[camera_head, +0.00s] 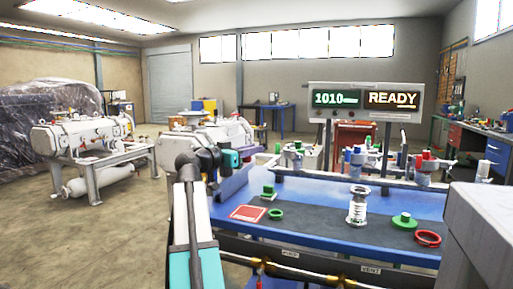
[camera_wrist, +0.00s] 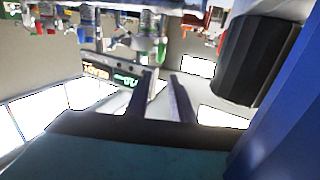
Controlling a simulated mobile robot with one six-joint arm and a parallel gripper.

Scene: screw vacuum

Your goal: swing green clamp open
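Several green parts show, and I cannot tell for sure which one is the green clamp. In the head view, a green-topped fitting (camera_head: 297,147) stands on the equipment behind the bench. In the wrist view, which is upside down, a green part (camera_wrist: 162,50) hangs among metal fittings beyond the fingertips. My gripper (camera_wrist: 164,77) has its two dark fingers apart with nothing between them. It is left of the fittings in the head view, apart from the green parts.
The blue bench (camera_head: 310,196) carries a red-framed square (camera_head: 248,213), a metal bellows (camera_head: 358,205) and a red ring (camera_head: 428,238). A display (camera_head: 365,101) reads 1010 and READY. Red and blue fittings (camera_head: 428,165) stand at the back right. Open floor lies left.

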